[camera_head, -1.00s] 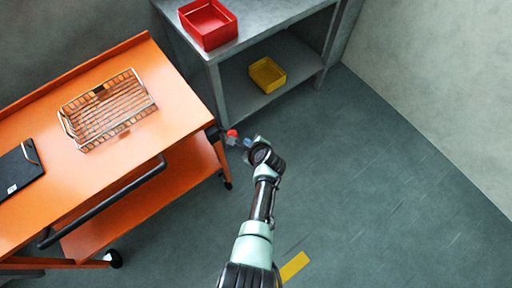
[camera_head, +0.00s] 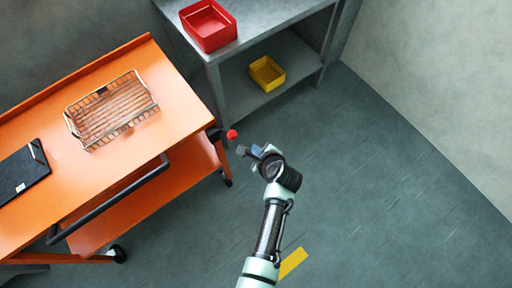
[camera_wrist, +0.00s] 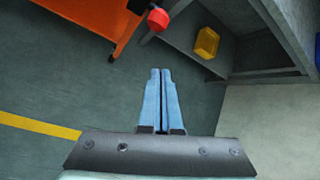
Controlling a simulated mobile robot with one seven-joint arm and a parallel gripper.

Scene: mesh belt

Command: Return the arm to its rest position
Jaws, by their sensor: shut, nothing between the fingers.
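My gripper (camera_head: 249,152) is over the floor, to the right of the orange cart (camera_head: 190,98), a little apart from the red knob (camera_head: 232,134) on the cart's side. In the wrist view my gripper (camera_wrist: 160,72) shows two blue fingers together with nothing between them. The red knob (camera_wrist: 158,19) shows beyond the fingertips there. My arm reaches up from the bottom of the head view.
A wire basket (camera_head: 111,112) and a black flat object (camera_head: 22,172) lie on the cart. A grey shelf unit (camera_head: 262,40) holds a red bin (camera_head: 208,25) on top and a yellow bin (camera_head: 267,73) below. The floor to the right is clear.

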